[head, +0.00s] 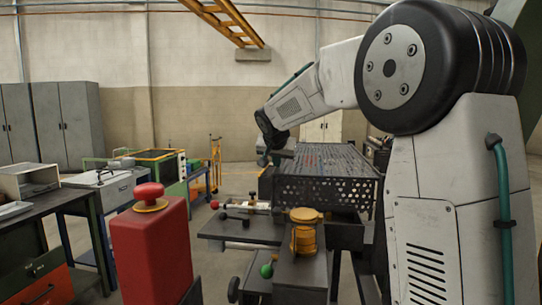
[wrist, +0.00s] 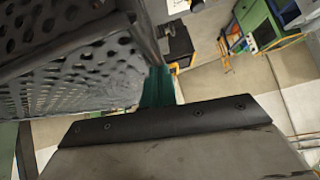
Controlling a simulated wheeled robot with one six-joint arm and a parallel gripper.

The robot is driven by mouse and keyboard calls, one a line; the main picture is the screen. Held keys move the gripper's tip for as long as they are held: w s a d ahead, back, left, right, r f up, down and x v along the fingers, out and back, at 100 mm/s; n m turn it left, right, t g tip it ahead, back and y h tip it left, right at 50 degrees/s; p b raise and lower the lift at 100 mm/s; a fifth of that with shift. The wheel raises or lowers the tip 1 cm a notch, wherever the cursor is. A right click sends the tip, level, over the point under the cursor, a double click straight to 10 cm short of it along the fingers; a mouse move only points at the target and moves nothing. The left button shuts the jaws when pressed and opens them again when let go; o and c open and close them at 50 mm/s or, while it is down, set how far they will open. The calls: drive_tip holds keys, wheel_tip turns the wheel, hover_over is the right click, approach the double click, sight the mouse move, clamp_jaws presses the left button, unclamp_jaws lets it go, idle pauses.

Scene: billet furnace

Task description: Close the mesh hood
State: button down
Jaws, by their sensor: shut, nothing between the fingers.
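The mesh hood (head: 325,190) is a dark perforated metal box right of centre in the head view. Its broad top looks about level, and its holed side faces me. Its hinge and far edge are hard to make out. In the wrist view the hood's perforated panels (wrist: 70,75) fill the upper left, close to the camera. My gripper (head: 264,158) is small and dark at the end of my arm, by the hood's far left side in the head view. It is shut and holds nothing. I cannot tell whether it touches the hood.
A red post with a red button (head: 150,195) stands front left. A yellow cylinder (head: 305,232) and a small bench (head: 242,230) stand before the hood. Workbenches and grey cabinets (head: 65,120) line the left. Open floor (wrist: 210,85) shows right of the hood in the wrist view.

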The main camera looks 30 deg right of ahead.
drive_tip(key=shift+s+f, duration=0.1)
drive_tip(key=shift+f, duration=0.6)
wheel_tip(320, 180, up, 6)
drive_tip(key=shift+a+f, duration=0.1)
drive_tip(key=shift+f, duration=0.1)
drive_tip(key=w+v, duration=0.1)
drive_tip(key=v, duration=0.9)
drive_tip(key=s+a+f+n+g+y, duration=0.1)
drive_tip(key=s+a+f, duration=0.3)
drive_tip(key=s+f, duration=0.4)
drive_tip(key=s+a+f+n+g+y, duration=0.2)
drive_tip(key=s+f, duration=0.6)
drive_tip(key=s, duration=1.1)
drive_tip(key=s+a+f+n+g+y, duration=0.2)
drive_tip(key=s+a+f+n, duration=0.3)
drive_tip(key=s, duration=0.8)
wheel_tip(320, 180, down, 4)
drive_tip(key=shift+s+a+g, duration=0.35)
drive_tip(key=shift+a+g, duration=0.45)
drive_tip(key=shift+a, duration=0.3)
